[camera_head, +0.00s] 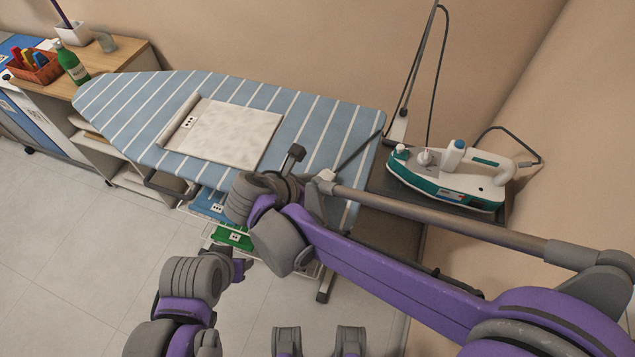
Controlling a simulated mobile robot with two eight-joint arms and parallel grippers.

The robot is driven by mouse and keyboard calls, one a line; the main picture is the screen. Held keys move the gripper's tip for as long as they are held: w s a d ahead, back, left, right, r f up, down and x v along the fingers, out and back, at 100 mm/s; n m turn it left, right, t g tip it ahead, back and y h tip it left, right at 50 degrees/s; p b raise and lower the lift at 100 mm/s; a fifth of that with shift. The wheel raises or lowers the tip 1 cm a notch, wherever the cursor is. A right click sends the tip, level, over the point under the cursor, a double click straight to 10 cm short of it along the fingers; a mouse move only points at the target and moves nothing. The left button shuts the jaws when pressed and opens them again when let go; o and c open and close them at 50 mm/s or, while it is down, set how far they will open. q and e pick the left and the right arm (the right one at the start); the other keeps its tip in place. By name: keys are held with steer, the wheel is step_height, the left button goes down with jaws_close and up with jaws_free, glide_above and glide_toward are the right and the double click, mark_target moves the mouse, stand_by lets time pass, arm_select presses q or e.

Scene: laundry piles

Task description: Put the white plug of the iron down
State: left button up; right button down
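The iron (450,176), white and teal, rests on the dark stand at the right end of the ironing board. A small white piece (325,177), possibly the plug, shows beside my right gripper (291,158), at the end of a dark cord. My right gripper is over the board's front right edge; its fingers are partly hidden, and I cannot tell whether they hold the white piece. My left gripper (240,266) is low, in front of the board, mostly hidden by its own arm.
The striped blue ironing board (330,118) carries a folded pale cloth (222,132). A cord holder (412,75) rises at its right end. A green bottle (73,66) and an orange basket (36,68) stand on the cabinet at left. Open floor lies at lower left.

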steer(key=shift+c, duration=2)
jaws_free()
steer(key=shift+s+f, duration=0.15)
steer(key=shift+f, duration=0.2)
steer(key=shift+r, duration=0.25)
steer(key=shift+d+r+p, duration=0.1)
steer(key=shift+r+p, duration=0.4)
steer(key=shift+p, duration=0.15)
steer(key=v, duration=1.1)
steer(key=shift+a+r+p, duration=0.3)
steer(key=shift+r, duration=0.05)
